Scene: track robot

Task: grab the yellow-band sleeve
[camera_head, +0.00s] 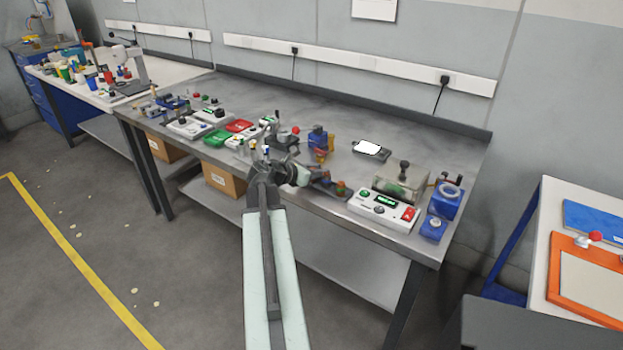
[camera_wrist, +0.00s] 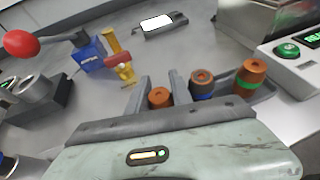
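Three copper-brown sleeves stand in a row in a dark tray (camera_wrist: 268,91) in the wrist view. The right one, a green-band sleeve (camera_wrist: 250,77), and the middle one, a blue-band sleeve (camera_wrist: 202,84), stand clear of my fingers. The left sleeve (camera_wrist: 159,98) shows only its top; its band is hidden, so I cannot see a yellow band. My gripper (camera_wrist: 161,92) is open, with one finger on each side of this left sleeve. In the head view my gripper (camera_head: 305,177) is low at the bench's front edge, at the tray's left end.
A blue block with a brass post and red clamp (camera_wrist: 120,68) stands behind on the left. A red-knobbed lever (camera_wrist: 22,43) is farther left. A white box with a green button (camera_wrist: 287,50) stands right of the tray. A dark device with a white screen (camera_head: 370,148) lies behind.

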